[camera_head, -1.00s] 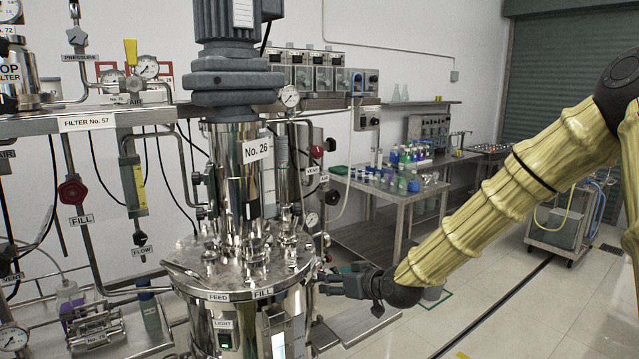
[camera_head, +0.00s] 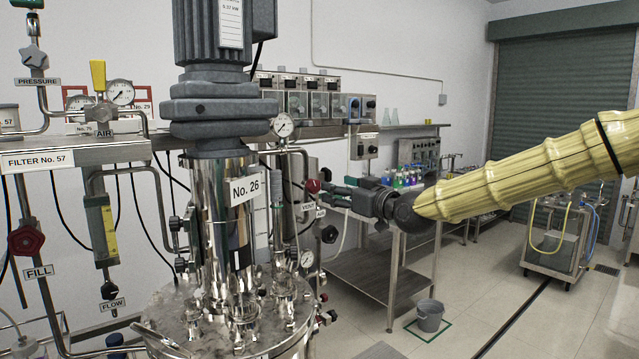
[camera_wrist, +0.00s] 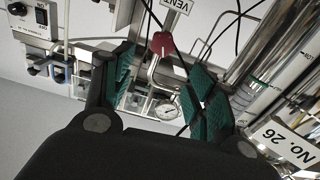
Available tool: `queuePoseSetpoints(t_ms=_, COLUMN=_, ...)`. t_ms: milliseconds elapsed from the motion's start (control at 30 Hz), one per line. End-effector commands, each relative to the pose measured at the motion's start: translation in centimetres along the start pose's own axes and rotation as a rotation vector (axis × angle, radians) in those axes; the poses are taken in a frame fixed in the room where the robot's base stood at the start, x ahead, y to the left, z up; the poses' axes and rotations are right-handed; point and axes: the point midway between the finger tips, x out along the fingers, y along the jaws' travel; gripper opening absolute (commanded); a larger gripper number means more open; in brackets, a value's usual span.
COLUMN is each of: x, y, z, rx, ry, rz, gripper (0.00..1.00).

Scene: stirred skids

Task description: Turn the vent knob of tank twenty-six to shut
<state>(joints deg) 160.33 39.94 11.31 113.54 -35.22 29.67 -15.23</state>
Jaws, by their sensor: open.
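Tank twenty-six (camera_head: 212,225) is the shiny steel vessel with a grey motor on top and a "No. 26" sign (camera_head: 247,188). The red vent knob (camera_head: 313,186) is on the piping right of the tank's column, above the VENT label (camera_head: 308,204). My gripper (camera_head: 334,193) is just right of the knob, with its fingers pointing left. In the wrist view, my gripper (camera_wrist: 160,80) is open, its green pads apart. The red knob (camera_wrist: 162,43) shows between and beyond the fingertips, not held. Its exact setting is hard to read.
A black knob (camera_head: 329,234) by the AIR label and a small gauge (camera_head: 306,258) are just below. A round gauge (camera_head: 283,125) is above left. Another red valve knob (camera_head: 26,240) is marked FILL. Open floor and a grey bucket (camera_head: 430,315) lie to the right.

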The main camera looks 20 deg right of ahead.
Motion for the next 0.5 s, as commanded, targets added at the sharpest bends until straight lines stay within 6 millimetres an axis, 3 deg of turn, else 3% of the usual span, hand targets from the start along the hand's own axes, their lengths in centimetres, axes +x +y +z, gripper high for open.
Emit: queuePoseSetpoints(t_ms=500, x=5.7, y=0.0, z=0.1, rx=0.002, ry=-0.004, rz=0.000, gripper=0.57)
